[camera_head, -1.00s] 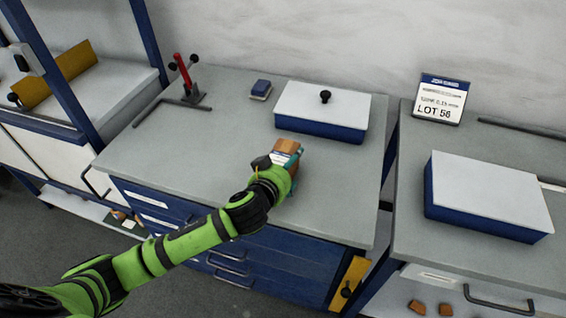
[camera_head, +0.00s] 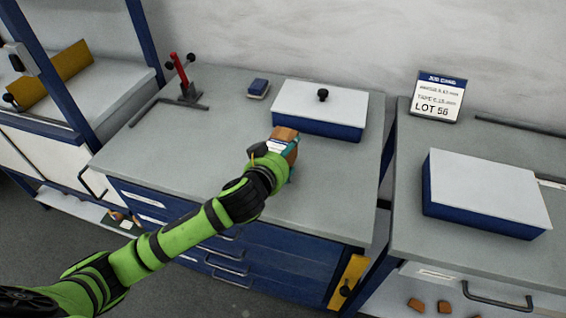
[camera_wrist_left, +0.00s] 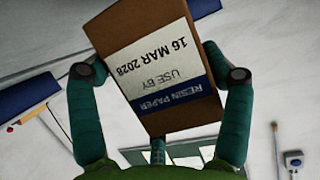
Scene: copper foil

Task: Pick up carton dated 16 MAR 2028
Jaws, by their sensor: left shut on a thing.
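A brown carton (camera_wrist_left: 150,65) with a white and blue label sits between the two fingers of my left gripper (camera_wrist_left: 158,85) in the left wrist view. Its label reads RESIN PAPER, USE BY 16 MAR 2028, upside down in that view. In the head view the carton (camera_head: 285,134) shows at the end of my green left arm, above the grey bench top (camera_head: 225,130). My left gripper (camera_head: 279,147) is shut on the carton. The gripper and arm hide part of it. My right gripper is in neither view.
A blue box with a white lid and black knob (camera_head: 320,108) stands just behind the carton. A small blue block (camera_head: 258,88) and a red-handled tool (camera_head: 184,80) are farther left. A second white-topped box (camera_head: 487,192) and a LOT 56 sign (camera_head: 438,97) stand on the right bench.

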